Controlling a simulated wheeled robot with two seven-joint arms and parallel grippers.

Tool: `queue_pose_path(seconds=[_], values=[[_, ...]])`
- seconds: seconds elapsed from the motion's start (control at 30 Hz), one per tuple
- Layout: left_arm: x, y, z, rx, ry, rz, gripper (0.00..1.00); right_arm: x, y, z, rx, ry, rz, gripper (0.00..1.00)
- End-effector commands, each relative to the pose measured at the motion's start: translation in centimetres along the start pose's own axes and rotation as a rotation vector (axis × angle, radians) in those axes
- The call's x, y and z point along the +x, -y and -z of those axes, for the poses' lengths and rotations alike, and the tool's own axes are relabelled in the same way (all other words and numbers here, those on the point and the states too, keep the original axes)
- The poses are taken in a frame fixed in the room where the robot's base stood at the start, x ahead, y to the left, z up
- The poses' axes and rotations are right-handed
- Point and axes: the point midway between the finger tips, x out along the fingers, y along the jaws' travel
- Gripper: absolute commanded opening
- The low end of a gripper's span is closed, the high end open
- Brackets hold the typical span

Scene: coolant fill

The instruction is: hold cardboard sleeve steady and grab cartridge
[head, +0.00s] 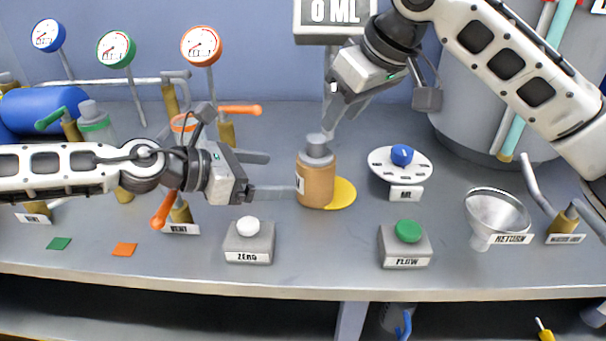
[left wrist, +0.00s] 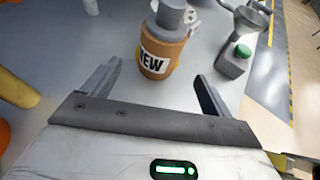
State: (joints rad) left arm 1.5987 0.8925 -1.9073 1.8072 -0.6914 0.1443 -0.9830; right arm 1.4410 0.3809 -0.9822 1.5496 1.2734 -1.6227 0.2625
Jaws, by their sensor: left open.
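The brown cardboard sleeve (head: 316,186) stands upright on the bench, with a "NEW" label facing the left wrist camera (left wrist: 160,52). The grey cartridge (head: 319,150) sticks out of its top; its grey top also shows in the left wrist view (left wrist: 171,15). My left gripper (head: 280,173) is open, low beside the sleeve on its left. In the left wrist view, the sleeve lies just beyond and between the fingertips. My right gripper (head: 342,122) points down from above, just over and right of the cartridge top, fingers apart. Whether it touches the cartridge is unclear.
A yellow disc (head: 342,193) lies at the sleeve's right. A ZERO button box (head: 249,247) and FLOW button box (head: 406,252) stand at the front. A blue-knob dial (head: 402,155) and a RETURN funnel (head: 497,212) are to the right. Orange-handled valves (head: 166,208) stand near my left arm.

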Motion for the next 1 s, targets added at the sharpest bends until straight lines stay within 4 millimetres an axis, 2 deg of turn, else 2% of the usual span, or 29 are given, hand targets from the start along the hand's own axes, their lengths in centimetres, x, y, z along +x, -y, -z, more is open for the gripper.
queue_pose_path(seconds=[0.03,0.2,0.4,0.6,0.87,0.9,1.0], values=[[1.2,0.2,0.1,0.0,-0.002,0.005,0.85,0.0,0.0,0.0,0.0,0.0,0.0,0.36],[4.5,0.1,0.1,-0.001,-0.002,0.003,0.85,0.0,0.0,0.0,0.0,0.0,0.0,0.36],[7.4,0.0,0.0,-0.002,0.0,0.0,0.85,0.0,0.0,0.0,0.0,0.0,0.0,0.36],[8.6,0.1,0.0,-0.002,0.0,0.001,0.85,0.0,0.0,0.0,0.0,0.0,0.0,0.36],[8.7,0.0,0.0,-0.002,0.0,0.0,0.85,0.0,0.0,0.0,0.0,0.0,0.0,0.36],[8.7,0.0,0.0,-0.002,0.0,0.0,0.82,0.0,0.0,0.0,0.0,0.0,0.0,0.36],[8.7,0.0,0.0,-0.002,0.0,0.0,0.55,0.0,0.0,0.0,0.0,0.0,0.0,0.36]])
